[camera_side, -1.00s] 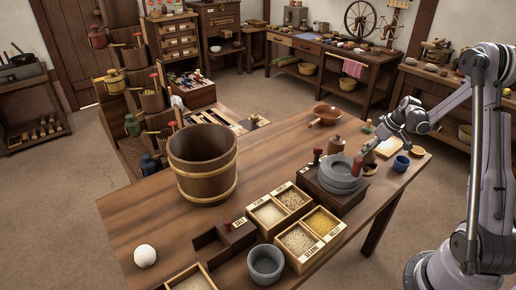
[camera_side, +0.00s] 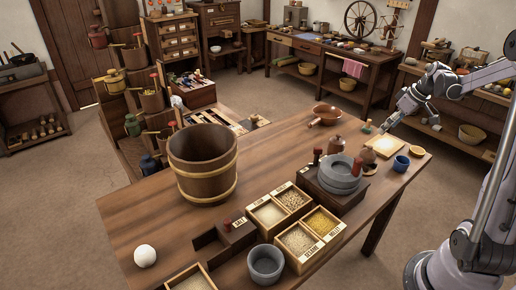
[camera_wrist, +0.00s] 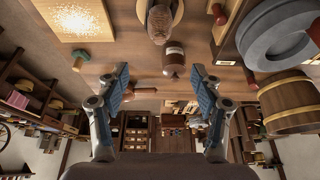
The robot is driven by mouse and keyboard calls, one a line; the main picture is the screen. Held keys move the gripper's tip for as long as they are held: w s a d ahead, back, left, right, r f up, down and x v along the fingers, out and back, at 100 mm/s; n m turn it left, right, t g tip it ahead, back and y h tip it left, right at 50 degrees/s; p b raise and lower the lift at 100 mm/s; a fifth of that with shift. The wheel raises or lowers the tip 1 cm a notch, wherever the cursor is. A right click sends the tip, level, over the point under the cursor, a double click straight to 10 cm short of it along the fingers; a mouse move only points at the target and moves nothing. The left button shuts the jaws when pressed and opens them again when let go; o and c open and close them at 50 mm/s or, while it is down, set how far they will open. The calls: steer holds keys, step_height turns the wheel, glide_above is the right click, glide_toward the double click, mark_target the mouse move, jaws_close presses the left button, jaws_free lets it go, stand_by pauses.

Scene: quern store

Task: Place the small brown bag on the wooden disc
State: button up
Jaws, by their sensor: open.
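The small brown bag (camera_wrist: 160,22) is a dark brown, textured lump near the top of the wrist view. It appears to rest on the pale wooden disc (camera_wrist: 179,10), whose rim shows beside it. In the side view the bag (camera_side: 369,157) stands between the grey quern and the pale square board, and the disc is hard to make out there. My gripper (camera_side: 384,126) is open and empty, above the far right edge of the table and apart from the bag. Its two spread fingers also show in the wrist view (camera_wrist: 162,85), with nothing between them.
The grey quern (camera_side: 341,177) stands just left of the bag. A brown jar (camera_side: 336,145), a pale board (camera_side: 385,146), a blue cup (camera_side: 401,163) and a green-topped peg (camera_side: 367,127) are nearby. A wooden bucket (camera_side: 203,177) stands farther left, with clear tabletop between.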

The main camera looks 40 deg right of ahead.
steer(key=w+a+r, duration=0.1)
steer(key=a+r, duration=0.2)
steer(key=a, duration=0.6)
steer(key=w+a+r, duration=0.1)
steer(key=a+r, duration=0.2)
steer(key=a, duration=0.7)
steer(key=s+a+t, duration=0.1)
steer(key=s+a, duration=0.3)
steer(key=a, duration=0.5)
steer(key=s+a+t, duration=0.1)
steer(key=s+a, duration=0.2)
steer(key=a, duration=0.6)
steer(key=shift+s+f+t, duration=0.3)
steer(key=shift+s+f, duration=0.1)
